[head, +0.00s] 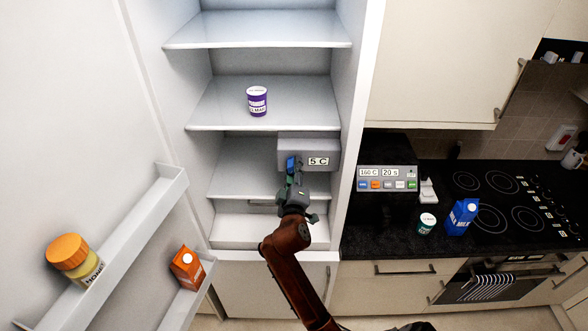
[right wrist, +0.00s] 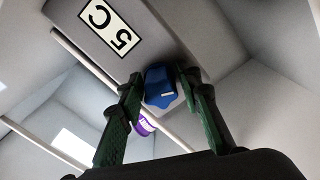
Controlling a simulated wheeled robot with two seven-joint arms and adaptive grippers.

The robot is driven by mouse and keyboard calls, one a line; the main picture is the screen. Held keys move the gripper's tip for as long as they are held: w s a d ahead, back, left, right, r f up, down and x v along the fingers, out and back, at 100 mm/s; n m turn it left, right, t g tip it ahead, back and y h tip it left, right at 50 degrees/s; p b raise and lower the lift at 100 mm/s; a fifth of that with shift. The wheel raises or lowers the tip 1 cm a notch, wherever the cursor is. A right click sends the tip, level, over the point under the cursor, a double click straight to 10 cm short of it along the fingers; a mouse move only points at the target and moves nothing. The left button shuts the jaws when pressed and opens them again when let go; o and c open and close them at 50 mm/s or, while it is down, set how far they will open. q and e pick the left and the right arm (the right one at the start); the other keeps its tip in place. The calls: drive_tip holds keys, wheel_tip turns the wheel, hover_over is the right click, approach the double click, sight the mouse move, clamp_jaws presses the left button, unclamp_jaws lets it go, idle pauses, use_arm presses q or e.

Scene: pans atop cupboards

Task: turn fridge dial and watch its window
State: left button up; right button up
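The fridge's grey control box (head: 294,147) hangs under a shelf inside the open fridge. Its window (head: 319,161) reads "5 C"; it shows upside down in the right wrist view (right wrist: 110,27). The blue dial (head: 291,165) is on the box, left of the window. My right gripper (head: 292,172) reaches up to it from below. In the right wrist view the dial (right wrist: 160,84) sits between the two green fingertips, which look closed against its sides. A pale mark shows on the dial. My left gripper is not in view.
The open fridge door on the left holds a honey jar (head: 79,262) and an orange carton (head: 187,268). Right of the fridge, a counter carries a "160 C / 20 s" panel (head: 387,178), a green tin (head: 426,224) and a blue carton (head: 461,217).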

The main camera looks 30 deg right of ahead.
drive_tip(key=shift+o, duration=1.1)
drive_tip(key=shift+r, duration=0.1)
drive_tip(key=v, duration=0.7)
drive_tip(key=shift+s+a, duration=0.15)
drive_tip(key=shift+s, duration=0.05)
